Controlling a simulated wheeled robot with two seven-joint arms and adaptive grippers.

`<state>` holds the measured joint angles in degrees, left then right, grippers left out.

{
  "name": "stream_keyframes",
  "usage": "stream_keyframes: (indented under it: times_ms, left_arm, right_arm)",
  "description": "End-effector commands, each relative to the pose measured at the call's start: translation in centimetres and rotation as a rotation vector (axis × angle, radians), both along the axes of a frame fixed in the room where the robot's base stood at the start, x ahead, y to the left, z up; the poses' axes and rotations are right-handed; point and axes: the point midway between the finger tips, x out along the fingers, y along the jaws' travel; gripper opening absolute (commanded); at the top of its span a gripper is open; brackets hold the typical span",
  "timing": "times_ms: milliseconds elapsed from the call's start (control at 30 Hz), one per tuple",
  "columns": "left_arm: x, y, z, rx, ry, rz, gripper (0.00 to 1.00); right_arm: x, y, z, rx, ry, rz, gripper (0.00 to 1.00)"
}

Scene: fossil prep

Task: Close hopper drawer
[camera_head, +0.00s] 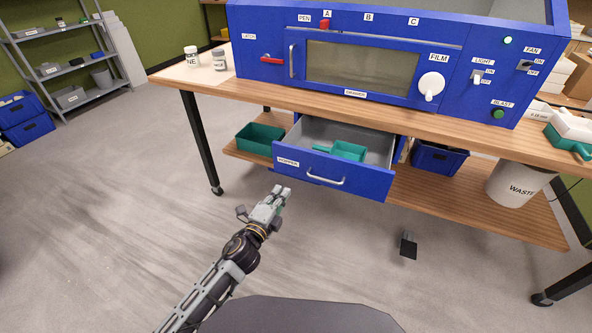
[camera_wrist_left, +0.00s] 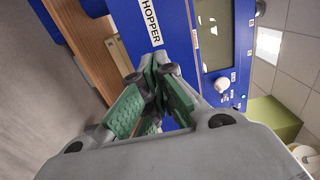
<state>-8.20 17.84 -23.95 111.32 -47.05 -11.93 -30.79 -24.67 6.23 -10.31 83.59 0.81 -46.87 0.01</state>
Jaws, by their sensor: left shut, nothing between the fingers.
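The hopper drawer (camera_head: 360,184) is pulled out under the blue cabinet. Its blue front has a HOPPER label and a silver handle, and a green scoop (camera_head: 347,150) lies inside it. My left gripper (camera_head: 281,191) is shut and empty, just in front of and below the drawer's left front corner. In the left wrist view the shut fingertips (camera_wrist_left: 153,62) point toward the blue drawer front (camera_wrist_left: 134,20) by the HOPPER label. I cannot tell whether they touch it. My right gripper is not in view.
A green bin (camera_head: 259,138) and a blue bin (camera_head: 438,158) sit on the lower shelf on either side of the drawer. A white WASTE bucket (camera_head: 510,186) stands at the right. A black pedal (camera_head: 408,246) lies on the floor. The floor at left is clear.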

Motion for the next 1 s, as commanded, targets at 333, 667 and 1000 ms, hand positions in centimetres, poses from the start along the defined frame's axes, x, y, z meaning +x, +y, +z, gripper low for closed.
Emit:
stream_keyframes:
  times_ms: [333, 667, 1000]
  left_arm:
    - [2.5, -0.8, 0.0, -0.001, 0.0, 0.001, 0.0]
    - [4.9, -1.6, 0.0, 0.0, -0.001, 0.0, 0.0]
    - [7.4, -2.4, 0.0, 0.0, 0.0, 0.0, 0.0]
  right_arm:
    - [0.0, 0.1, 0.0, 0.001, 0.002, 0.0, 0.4]
    - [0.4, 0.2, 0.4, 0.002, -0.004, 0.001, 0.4]
    - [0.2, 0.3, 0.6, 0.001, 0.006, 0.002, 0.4]
